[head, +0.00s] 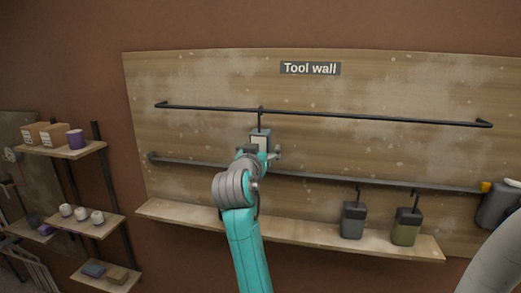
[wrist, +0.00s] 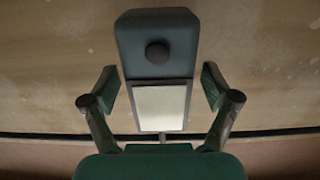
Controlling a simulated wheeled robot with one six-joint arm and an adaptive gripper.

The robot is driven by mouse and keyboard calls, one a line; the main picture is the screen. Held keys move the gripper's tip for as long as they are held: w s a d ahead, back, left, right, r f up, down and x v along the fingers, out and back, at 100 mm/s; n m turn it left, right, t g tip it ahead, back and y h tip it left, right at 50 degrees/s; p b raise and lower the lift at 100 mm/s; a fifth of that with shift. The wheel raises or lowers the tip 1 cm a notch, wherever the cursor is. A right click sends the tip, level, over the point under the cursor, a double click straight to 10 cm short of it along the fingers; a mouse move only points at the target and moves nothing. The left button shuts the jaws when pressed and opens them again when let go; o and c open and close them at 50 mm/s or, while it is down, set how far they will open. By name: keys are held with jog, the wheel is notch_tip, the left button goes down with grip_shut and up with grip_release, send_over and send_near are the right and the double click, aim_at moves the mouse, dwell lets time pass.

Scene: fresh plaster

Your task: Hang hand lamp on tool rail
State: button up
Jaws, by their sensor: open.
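The hand lamp (head: 260,136) is a dark grey block with a pale panel. It hangs upright below the upper black rail (head: 370,116), its thin hook reaching the rail. The lamp (wrist: 158,40) also shows in the wrist view, with a round knob, and its hook end points to the dark rail (wrist: 275,133) at the bottom. My gripper (head: 260,153) is at the lamp's lower part and hides some of it. In the wrist view my gripper (wrist: 160,90) is open, one finger on each side of the lamp, with a gap on both sides.
A lower grey rail (head: 310,179) carries a grey hooked block (head: 353,221) and an olive one (head: 405,228) at right. A wooden ledge (head: 180,212) runs below. Shelves (head: 85,150) with boxes and cups are at left.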

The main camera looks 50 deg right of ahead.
jog(key=v, duration=1.2)
jog(key=shift+f, duration=0.15)
jog(key=w+a+f+n+t+y, duration=0.1)
jog(key=a+f+n+t+y, duration=0.2)
jog(key=f, duration=0.5)
jog(key=w+a+f+n+t+y, duration=0.1)
jog(key=a+f+n+t, duration=0.2)
jog(key=a+f+n, duration=0.35)
jog(key=s+a+f+n+t+y, duration=0.1)
jog(key=s+a+f+n+y, duration=0.2)
jog(key=f, duration=0.5)
jog(key=s+a+f+t+y, duration=0.1)
jog(key=s+a+f+y, duration=0.2)
jog(key=a+f, duration=0.35)
jog(key=s+a+f+n+y, duration=0.1)
jog(key=s+a+f+y, duration=0.3)
jog(key=s, duration=0.6)
jog(key=s+a+f+n+y, duration=0.15)
jog(key=s+a+f, duration=0.35)
jog(key=s, duration=0.6)
jog(key=s+r+m+y, duration=0.1)
jog(key=s, duration=0.7)
jog(key=shift+s+a+r, duration=0.35)
jog(key=shift+s+a, duration=0.05)
